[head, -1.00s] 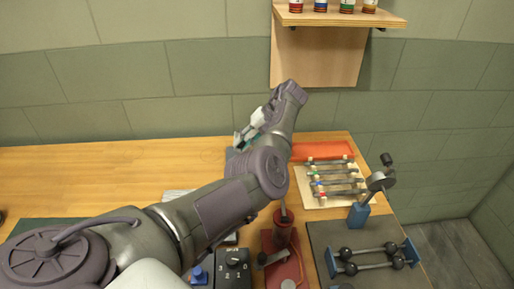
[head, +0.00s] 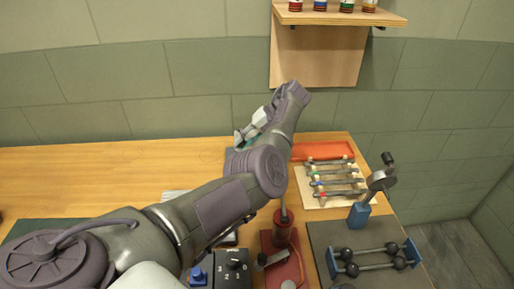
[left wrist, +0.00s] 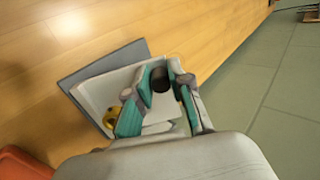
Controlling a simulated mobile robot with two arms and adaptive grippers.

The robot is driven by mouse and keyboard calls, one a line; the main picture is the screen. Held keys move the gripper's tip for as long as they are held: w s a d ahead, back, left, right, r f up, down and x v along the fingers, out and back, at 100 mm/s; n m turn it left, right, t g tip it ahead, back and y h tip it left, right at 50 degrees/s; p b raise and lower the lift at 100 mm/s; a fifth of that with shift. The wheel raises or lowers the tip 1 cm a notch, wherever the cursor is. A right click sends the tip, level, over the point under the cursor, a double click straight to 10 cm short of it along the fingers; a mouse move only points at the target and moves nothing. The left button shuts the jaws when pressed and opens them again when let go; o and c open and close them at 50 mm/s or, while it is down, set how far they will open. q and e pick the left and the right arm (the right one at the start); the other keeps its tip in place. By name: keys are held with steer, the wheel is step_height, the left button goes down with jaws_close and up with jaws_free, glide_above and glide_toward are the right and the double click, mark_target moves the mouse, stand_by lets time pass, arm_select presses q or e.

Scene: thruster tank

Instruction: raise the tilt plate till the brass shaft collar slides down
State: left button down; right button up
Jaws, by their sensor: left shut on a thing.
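In the left wrist view the pale tilt plate (left wrist: 97,92) lies over a dark grey base (left wrist: 128,54). The brass shaft collar (left wrist: 109,119) shows at the plate's left side, partly hidden by a finger. My left gripper (left wrist: 160,83) is shut on a black knob (left wrist: 161,80) at the plate. In the head view my left gripper (head: 252,128) is at the back of the bench, and my arm hides most of the plate and the collar. I cannot tell the plate's exact tilt. My right gripper is not in view.
A red tray (head: 322,151) and a rack of rods (head: 330,183) stand right of my arm. A blue-based stand (head: 359,214), a red fixture (head: 282,232) and a dark switch box (head: 233,268) are nearer. A shelf with bottles (head: 340,18) hangs above. The bench at left (head: 90,175) is clear.

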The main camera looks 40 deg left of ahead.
arm_select(q)
steer(key=shift+d+f, duration=0.15)
steer(key=shift+f, duration=0.05)
steer(key=c, duration=1.2)
jaws_free()
steer(key=shift+o, duration=0.2)
steer(key=shift+w, duration=0.1)
steer(key=shift+r, duration=0.1)
steer(key=shift+b+v, duration=0.4)
steer(key=shift+v, duration=0.7)
steer(key=shift+b+v, duration=0.6)
steer(key=shift+v, duration=0.35)
steer(key=shift+b+v, duration=0.95)
steer(key=shift+b, duration=0.05)
steer(key=shift+r, duration=0.6)
